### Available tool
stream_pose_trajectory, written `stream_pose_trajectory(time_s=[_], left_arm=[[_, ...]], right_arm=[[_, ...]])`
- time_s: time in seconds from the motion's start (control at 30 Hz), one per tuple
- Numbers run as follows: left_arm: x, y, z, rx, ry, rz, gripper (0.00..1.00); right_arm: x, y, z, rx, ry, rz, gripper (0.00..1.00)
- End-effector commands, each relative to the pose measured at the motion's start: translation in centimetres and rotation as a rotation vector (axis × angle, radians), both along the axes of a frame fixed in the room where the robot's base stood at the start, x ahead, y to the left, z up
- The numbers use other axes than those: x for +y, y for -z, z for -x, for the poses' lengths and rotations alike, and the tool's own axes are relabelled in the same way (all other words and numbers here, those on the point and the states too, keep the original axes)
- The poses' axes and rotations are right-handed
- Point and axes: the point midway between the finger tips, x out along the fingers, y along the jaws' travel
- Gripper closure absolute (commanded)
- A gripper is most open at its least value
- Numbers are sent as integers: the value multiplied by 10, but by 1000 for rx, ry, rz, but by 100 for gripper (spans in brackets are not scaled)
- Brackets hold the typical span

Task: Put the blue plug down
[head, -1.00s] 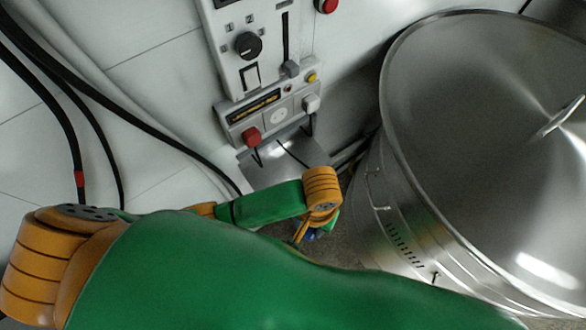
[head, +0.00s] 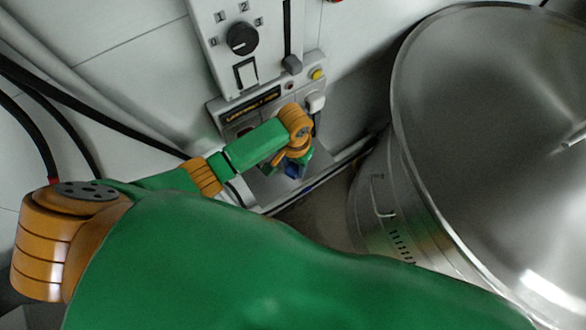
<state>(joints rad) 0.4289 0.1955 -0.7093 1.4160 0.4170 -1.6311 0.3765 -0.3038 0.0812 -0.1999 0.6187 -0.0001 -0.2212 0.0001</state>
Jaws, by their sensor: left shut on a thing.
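My left gripper (head: 296,162) is at the end of the green and orange arm, in front of the lower part of the wall panel. It is shut on the blue plug (head: 292,171), of which only a small dark blue part shows below the orange wrist. The plug is above or in front of the grey metal shelf (head: 262,190) under the socket box; I cannot tell whether they touch. My right gripper is not in view.
A large steel vessel (head: 480,130) fills the right side. Black cables (head: 95,112) run along the left wall.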

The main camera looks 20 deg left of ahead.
Motion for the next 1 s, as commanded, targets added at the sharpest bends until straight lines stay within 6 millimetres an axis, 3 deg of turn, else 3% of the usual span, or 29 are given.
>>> stream_pose_trajectory(time_s=[0.23,0.77,0.8,0.87,1.0], left_arm=[[6,41,-8,1,-1,1,100],[6,51,-8,0,0,0,100],[6,50,-8,0,0,0,43],[6,49,-8,0,0,0,27],[6,49,-8,0,0,0,24]], right_arm=[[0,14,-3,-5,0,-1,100],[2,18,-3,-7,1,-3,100],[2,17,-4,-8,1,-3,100],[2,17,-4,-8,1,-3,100],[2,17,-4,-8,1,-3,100]])
